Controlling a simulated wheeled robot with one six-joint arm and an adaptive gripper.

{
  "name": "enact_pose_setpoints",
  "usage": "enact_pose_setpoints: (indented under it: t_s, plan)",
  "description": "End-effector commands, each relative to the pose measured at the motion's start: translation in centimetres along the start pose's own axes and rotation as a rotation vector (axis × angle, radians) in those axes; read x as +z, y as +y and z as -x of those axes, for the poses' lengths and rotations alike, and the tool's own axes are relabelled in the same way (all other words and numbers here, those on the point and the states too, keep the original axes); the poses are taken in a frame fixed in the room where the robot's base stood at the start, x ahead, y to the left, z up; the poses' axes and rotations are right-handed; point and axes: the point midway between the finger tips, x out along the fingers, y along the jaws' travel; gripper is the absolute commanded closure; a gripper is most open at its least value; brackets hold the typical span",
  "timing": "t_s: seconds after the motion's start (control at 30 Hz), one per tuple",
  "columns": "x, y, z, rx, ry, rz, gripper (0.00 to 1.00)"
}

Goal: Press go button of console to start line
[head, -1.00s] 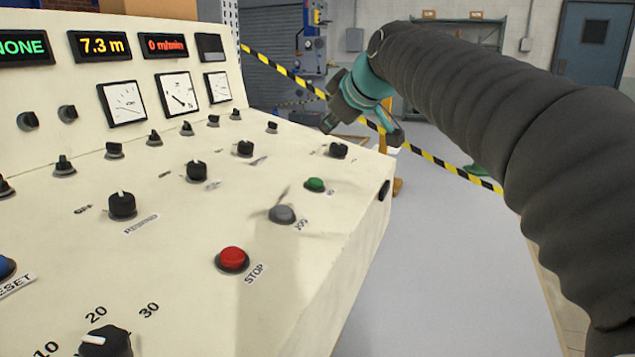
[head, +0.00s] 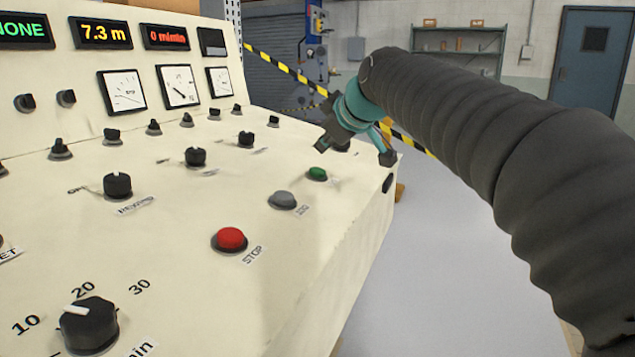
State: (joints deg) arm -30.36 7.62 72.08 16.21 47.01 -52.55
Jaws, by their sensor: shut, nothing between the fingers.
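The cream control console (head: 200,290) fills the left and middle of the head view. Its green button (head: 317,174) sits near the right edge of the sloping panel, with a small label beside it that is too blurred to read. A grey button (head: 282,200) and a red button labelled STOP (head: 230,238) lie nearer to me in the same row. My gripper (head: 354,126), teal and dark, is shut and empty. It hangs over the console's far right corner, beyond and to the right of the green button, apart from it. It partly hides a black knob there.
Several black knobs, dials (head: 180,87) and displays stand on the console; one display (head: 164,37) reads 0 m/min. A yellow-black striped barrier (head: 285,68) runs behind. Grey floor (head: 430,250) to the right of the console is clear beneath my arm.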

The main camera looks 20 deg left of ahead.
Motion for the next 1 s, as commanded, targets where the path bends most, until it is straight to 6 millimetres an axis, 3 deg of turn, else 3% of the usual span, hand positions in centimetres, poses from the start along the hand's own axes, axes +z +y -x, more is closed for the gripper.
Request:
enact_pose_setpoints:
  t_s: [0.23,1.0]
  plan:
    - [1.14,-1.16,-1.55,-0.001,0.000,0.000,1.00]
    - [1.12,-1.16,-1.58,-0.001,0.000,-0.001,1.00]
